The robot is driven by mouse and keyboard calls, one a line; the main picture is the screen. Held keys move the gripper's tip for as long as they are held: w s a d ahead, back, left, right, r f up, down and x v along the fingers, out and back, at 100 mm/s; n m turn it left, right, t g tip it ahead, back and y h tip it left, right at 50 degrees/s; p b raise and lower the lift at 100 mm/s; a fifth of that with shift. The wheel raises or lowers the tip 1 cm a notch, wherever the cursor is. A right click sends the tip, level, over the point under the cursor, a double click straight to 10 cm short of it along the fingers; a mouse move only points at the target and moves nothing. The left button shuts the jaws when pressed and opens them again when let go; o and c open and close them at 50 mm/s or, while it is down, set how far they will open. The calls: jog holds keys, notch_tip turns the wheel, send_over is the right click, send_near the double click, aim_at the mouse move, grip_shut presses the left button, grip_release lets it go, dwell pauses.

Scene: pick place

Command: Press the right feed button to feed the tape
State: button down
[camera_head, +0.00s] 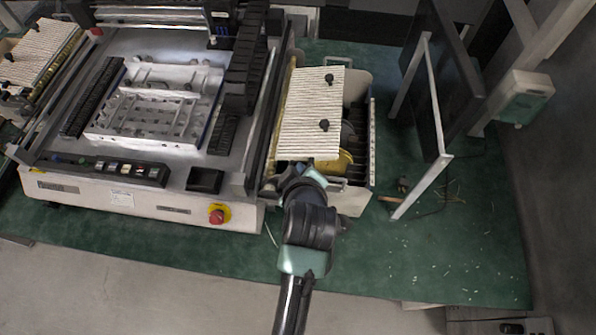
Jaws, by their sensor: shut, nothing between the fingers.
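The right feeder unit (359,160) stands to the right of the machine, with a cream ribbed cover (312,108) that has two black knobs. A yellow reel shows in it, below the cover's right corner. My gripper (293,170) is at the near edge of this unit, just below the ribbed cover. It is shut and holds nothing. My wrist and arm hide part of the unit's near side. I cannot make out the right feed button, or tell whether the fingertips touch anything.
The machine (120,199) fills the left, with a red emergency stop (217,214) on its front and a metal fixture (160,110) on its bed. Another ribbed feeder (40,50) is at the far left. A monitor (440,75) with a pale frame stands right. The green mat (440,255) is mostly clear.

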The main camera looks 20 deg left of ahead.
jog(key=shift+f, duration=0.1)
dwell(0.5)
jog(key=shift+f, duration=0.4)
jog(key=shift+f+b, duration=0.2)
jog(key=shift+b, duration=0.2)
jog(key=shift+r, duration=0.1)
jog(key=shift+r+p, duration=0.55)
jog(key=shift+p, duration=0.15)
notch_tip(320, 180, up, 6)
jog(key=p, duration=0.5)
jog(key=shift+p, duration=0.3)
dwell(0.5)
